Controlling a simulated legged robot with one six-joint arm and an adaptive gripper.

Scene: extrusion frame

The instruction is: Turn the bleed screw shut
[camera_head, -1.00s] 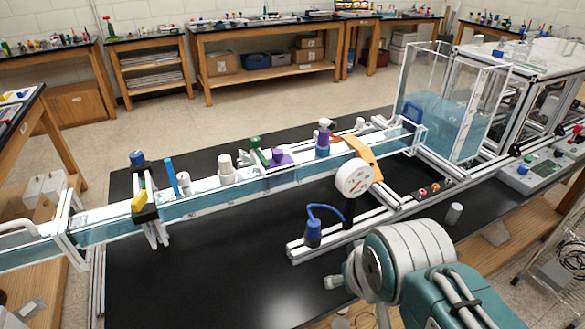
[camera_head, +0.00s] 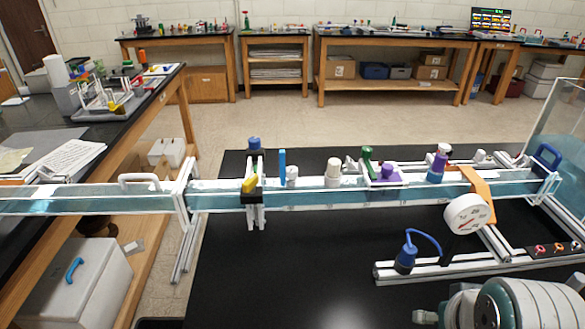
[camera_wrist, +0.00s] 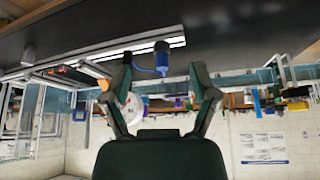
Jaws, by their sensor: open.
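No part can be surely picked out as the bleed screw. A blue cylindrical fitting (camera_head: 405,260) with a curved blue hose sits on the near aluminium rail, left of a round white dial gauge (camera_head: 467,214). In the wrist view, which is upside down, the blue fitting (camera_wrist: 161,48) shows beyond the fingertips, apart from them. My gripper (camera_wrist: 161,75) is open, with nothing between its fingers. The gauge (camera_wrist: 131,107) is partly hidden behind the left finger there. In the head view only my arm shows, at the bottom right.
A long clear water channel (camera_head: 310,195) crosses the black bench, carrying several coloured fittings and clamps. A clear tank (camera_head: 562,150) stands at its right end. An orange bracket (camera_head: 482,190) is behind the gauge. The black bench top (camera_head: 300,270) left of the rail is clear.

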